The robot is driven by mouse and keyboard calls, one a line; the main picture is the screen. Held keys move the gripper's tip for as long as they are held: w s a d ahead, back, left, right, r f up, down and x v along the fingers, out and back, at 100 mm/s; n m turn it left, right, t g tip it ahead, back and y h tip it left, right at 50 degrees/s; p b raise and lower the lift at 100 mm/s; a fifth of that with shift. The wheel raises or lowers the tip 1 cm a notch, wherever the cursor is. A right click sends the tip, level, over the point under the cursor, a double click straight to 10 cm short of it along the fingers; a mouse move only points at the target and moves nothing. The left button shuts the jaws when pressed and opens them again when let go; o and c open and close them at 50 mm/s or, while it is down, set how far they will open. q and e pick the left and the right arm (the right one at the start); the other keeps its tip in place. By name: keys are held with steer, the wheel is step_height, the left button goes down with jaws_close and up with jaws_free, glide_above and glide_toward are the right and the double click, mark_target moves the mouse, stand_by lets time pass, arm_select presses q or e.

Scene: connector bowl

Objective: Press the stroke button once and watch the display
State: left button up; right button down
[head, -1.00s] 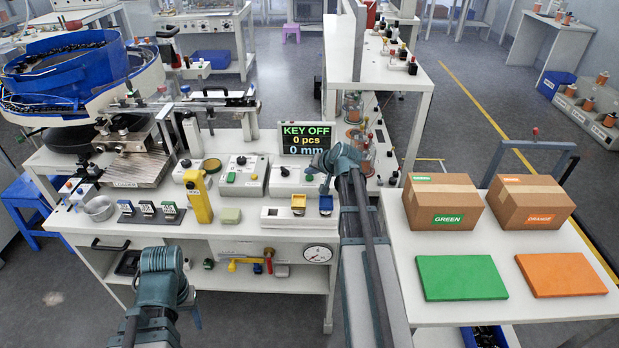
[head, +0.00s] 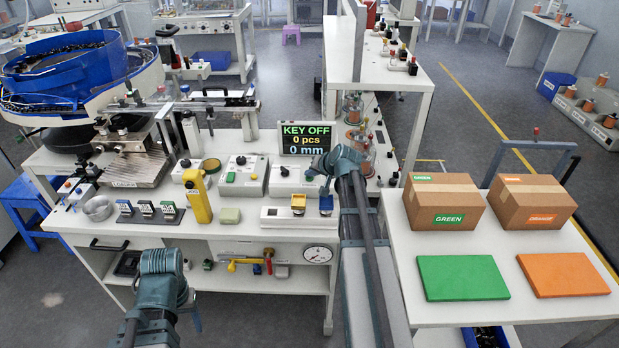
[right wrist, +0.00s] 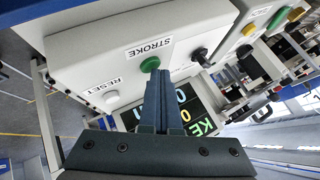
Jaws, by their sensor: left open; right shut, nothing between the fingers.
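The green stroke button (right wrist: 150,64) sits on a light control box (right wrist: 100,62) under a STROKE label in the right wrist view. My right gripper (right wrist: 160,73) is shut and empty, its fingertips right beside the button; I cannot tell whether they touch it. The display (head: 306,138) reads KEY OFF, 0 pcs and 0 mm. Part of it shows behind my right fingers in the right wrist view (right wrist: 205,122). In the head view my right wrist is in front of the display's lower right. My left gripper (head: 190,300) is low before the bench front; its fingers are hardly visible.
A white RESET button (right wrist: 111,97) and a black knob (right wrist: 201,56) flank the stroke button. Cardboard boxes (head: 440,207) and green (head: 462,278) and orange (head: 563,274) plates are on the right table.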

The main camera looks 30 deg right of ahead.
mark_target(311, 180)
stand_by(0.4)
steer(key=shift+r+p, duration=0.9)
steer(key=shift+p, duration=0.05)
step_height(311, 180, up, 5)
steer(key=p, duration=0.5)
stand_by(0.5)
